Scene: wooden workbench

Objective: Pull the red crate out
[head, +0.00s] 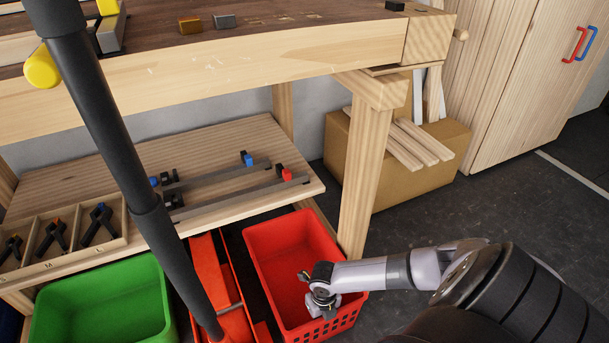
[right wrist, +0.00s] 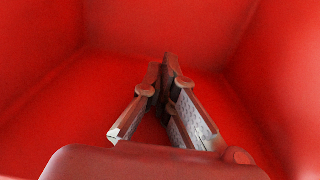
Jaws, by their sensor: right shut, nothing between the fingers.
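The red crate (head: 290,250) stands on the floor under the right end of the workbench, beside a bench leg. Its visible inside is bare, and its near wall has slots. My right gripper (head: 322,306) is at the crate's near right part, reaching in from the right over the rim. In the right wrist view the crate's red walls and floor (right wrist: 90,85) surround the gripper. Its fingertips (right wrist: 166,68) meet with nothing between them. Whether the fingers touch the crate I cannot tell. My left gripper is not in view.
A green crate (head: 105,305) and an orange-red box (head: 212,270) stand left of the red crate. A low shelf (head: 225,150) with clamps overhangs behind. The bench leg (head: 361,180) is close on the right. Dark floor (head: 490,190) lies open farther right.

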